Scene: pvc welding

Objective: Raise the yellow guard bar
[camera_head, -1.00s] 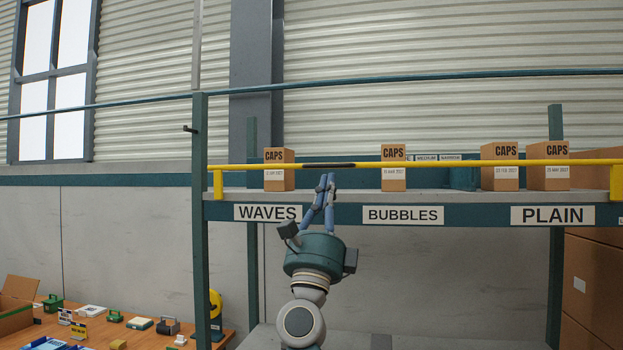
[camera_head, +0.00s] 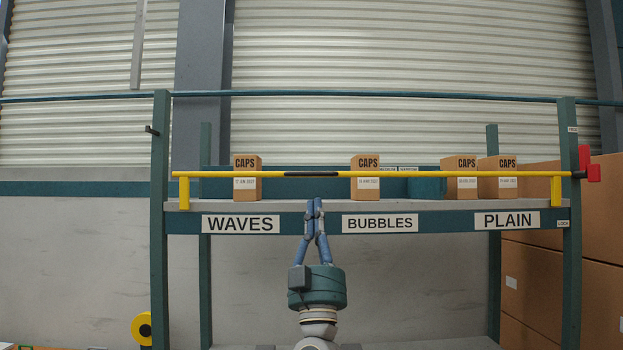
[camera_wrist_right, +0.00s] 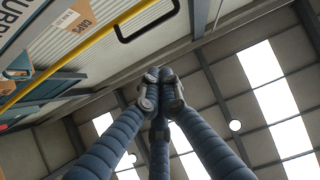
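The yellow guard bar (camera_head: 420,174) runs level across the front of the shelf, in front of the boxes. A black grip (camera_head: 311,173) sits near its middle, and yellow brackets (camera_head: 184,192) hang at both ends. My right gripper (camera_head: 315,202) points up in front of the shelf edge, its fingertips appearing just below the grip. The fingertips meet, with nothing seen between them. In the right wrist view the fingers (camera_wrist_right: 160,92) converge too, and the bar (camera_wrist_right: 90,45) with its black grip loop (camera_wrist_right: 147,22) lies apart from them. My left gripper is out of view.
Several CAPS boxes (camera_head: 365,180) stand on the shelf (camera_head: 300,204) behind the bar. A red block (camera_head: 588,164) is at the right post (camera_head: 571,250). A black peg (camera_head: 152,130) sticks out from the left post (camera_head: 160,240). Large cartons (camera_head: 535,278) stand at right.

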